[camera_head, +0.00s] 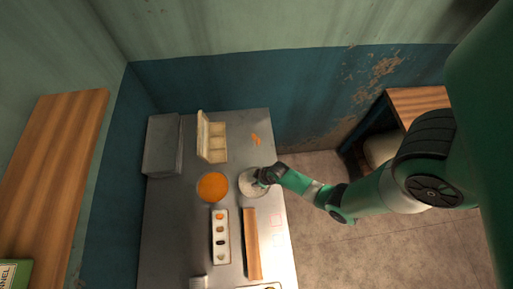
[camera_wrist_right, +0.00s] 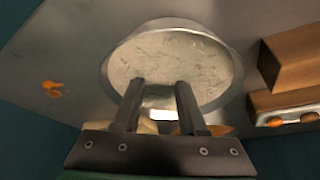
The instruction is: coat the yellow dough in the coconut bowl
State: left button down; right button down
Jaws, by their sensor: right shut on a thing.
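The coconut bowl (camera_head: 247,184) is a round metal bowl full of pale flaky coconut on the grey counter. It also fills the upper middle of the right wrist view (camera_wrist_right: 175,58). My right gripper (camera_head: 262,180) reaches in from the right over this bowl. In the right wrist view its two fingertips (camera_wrist_right: 158,87) stand a little apart in front of the coconut, near the rim. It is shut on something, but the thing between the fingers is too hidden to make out. I cannot pick out the yellow dough with certainty. My left gripper is not in view.
An orange bowl (camera_head: 212,186) stands left of the coconut bowl. Below are a white tray (camera_head: 221,261) with several small pieces and a brown wooden block (camera_head: 252,243). Above are a beige divided box (camera_head: 214,144), a grey box (camera_head: 162,145) and an orange item (camera_head: 255,139).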

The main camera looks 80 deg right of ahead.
jog(key=shift+w+a, duration=0.2)
jog(key=shift+a, duration=0.25)
jog(key=shift+s+a, duration=0.2)
jog(key=shift+s, duration=0.1)
jog(key=shift+s+p, duration=0.2)
jog(key=shift+p, duration=0.1)
jog(key=shift+s+d, duration=0.2)
jog(key=shift+d, duration=0.25)
jog(key=shift+w, duration=0.1)
